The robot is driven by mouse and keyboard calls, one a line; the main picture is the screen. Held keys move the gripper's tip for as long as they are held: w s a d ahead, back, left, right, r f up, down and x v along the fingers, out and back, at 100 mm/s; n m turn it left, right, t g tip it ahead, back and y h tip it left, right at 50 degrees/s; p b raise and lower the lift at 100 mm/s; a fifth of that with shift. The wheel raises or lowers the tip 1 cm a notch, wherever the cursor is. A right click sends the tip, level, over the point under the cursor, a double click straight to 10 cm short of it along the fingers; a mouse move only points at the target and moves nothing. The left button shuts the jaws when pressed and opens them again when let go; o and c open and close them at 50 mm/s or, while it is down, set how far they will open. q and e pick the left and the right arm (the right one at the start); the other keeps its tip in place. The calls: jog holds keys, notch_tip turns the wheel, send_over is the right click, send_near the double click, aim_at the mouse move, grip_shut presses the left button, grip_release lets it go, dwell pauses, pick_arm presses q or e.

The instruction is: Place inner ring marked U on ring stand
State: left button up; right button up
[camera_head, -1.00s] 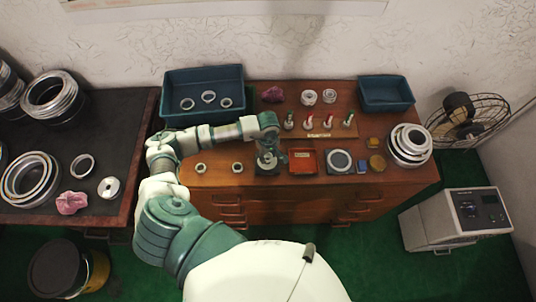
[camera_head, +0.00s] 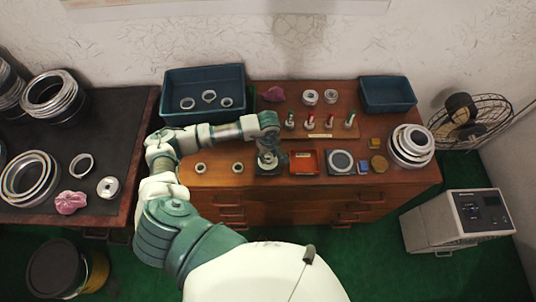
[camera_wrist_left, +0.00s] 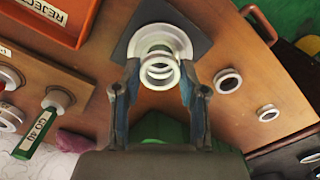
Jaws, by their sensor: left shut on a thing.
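My left gripper (camera_wrist_left: 160,82) is shut on a pale metal ring (camera_wrist_left: 160,72), with one finger on each side of it. In the left wrist view the ring is over the ring stand, which has a dark square base (camera_wrist_left: 200,38). A wider pale round part (camera_wrist_left: 160,38) shows on the base just beyond the held ring. I cannot tell whether the ring touches the stand. No U mark is readable. In the head view my left gripper (camera_head: 270,156) is above the dark base (camera_head: 268,172) on the wooden cabinet. My right gripper is not in view.
A red reject tray (camera_head: 304,162) is right of the stand, and it also shows in the left wrist view (camera_wrist_left: 50,18). Two small rings (camera_head: 201,168) (camera_head: 238,167) lie to the left. Upright gauges (camera_head: 330,121) stand behind. A blue bin (camera_head: 204,92) holds several rings.

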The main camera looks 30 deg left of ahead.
pick_arm(q)
jog(key=shift+f, duration=0.1)
dwell(0.3)
jog(key=shift+f+b, duration=0.9)
jog(key=o, duration=1.2)
jog(key=shift+o, duration=0.2)
jog(key=shift+r, duration=0.1)
notch_tip(320, 180, up, 12)
